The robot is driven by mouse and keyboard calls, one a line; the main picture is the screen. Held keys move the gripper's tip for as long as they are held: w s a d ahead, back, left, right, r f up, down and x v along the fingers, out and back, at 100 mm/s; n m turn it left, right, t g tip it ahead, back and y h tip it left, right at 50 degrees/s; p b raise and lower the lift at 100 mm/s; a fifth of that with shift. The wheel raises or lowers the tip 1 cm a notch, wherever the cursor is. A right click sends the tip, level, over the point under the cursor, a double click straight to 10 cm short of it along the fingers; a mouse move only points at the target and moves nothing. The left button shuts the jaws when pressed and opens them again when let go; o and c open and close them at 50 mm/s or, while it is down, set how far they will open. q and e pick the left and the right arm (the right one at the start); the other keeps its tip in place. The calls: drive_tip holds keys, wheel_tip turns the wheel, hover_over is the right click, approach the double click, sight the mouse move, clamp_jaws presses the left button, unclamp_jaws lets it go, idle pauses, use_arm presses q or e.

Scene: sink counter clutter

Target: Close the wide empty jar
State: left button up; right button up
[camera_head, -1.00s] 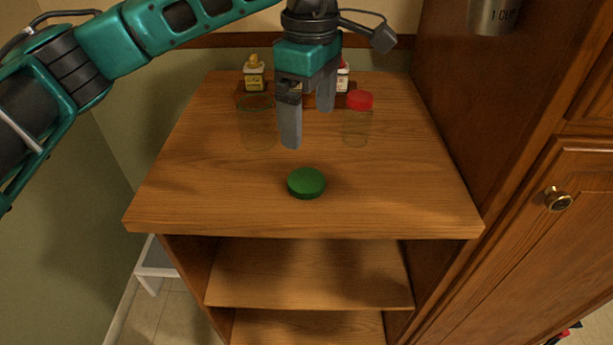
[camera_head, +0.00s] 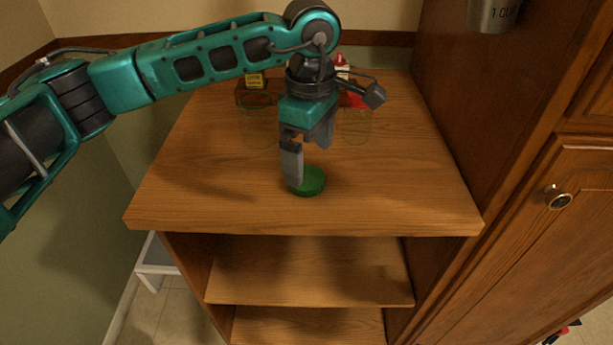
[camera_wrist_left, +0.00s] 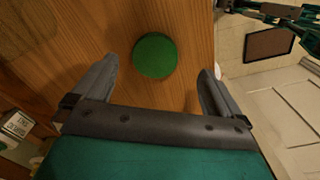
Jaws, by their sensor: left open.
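The green round lid (camera_head: 312,183) lies flat on the wooden top near its front middle. It also shows in the left wrist view (camera_wrist_left: 155,55). My left gripper (camera_head: 308,165) is open and points down just above the lid; one finger covers part of it in the head view. In the wrist view the lid appears between and slightly beyond the two fingertips (camera_wrist_left: 161,72). The wide jar (camera_head: 257,128), clear glass without a lid, stands behind and to the left, faint against the wood. My right gripper is not in view.
A yellow-topped bottle (camera_head: 255,81) and a red-topped bottle (camera_head: 342,66) stand at the back. A wooden cabinet (camera_head: 540,230) borders the right. The top's front left is clear.

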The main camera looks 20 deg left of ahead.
sight(309, 178)
use_arm(q)
drive_tip(key=shift+w+a+f, duration=0.1)
drive_tip(key=shift+w+f, duration=0.05)
drive_tip(key=shift+f, duration=1.15)
drive_tip(key=shift+w+a+f, duration=0.1)
drive_tip(key=shift+w+f, duration=0.05)
drive_tip(key=shift+f, duration=1.15)
drive_tip(key=shift+c, duration=0.3)
drive_tip(key=c, duration=1)
drive_tip(key=shift+c, duration=0.2)
wheel_tip(309, 178, up, 20)
drive_tip(key=shift+p, duration=0.3)
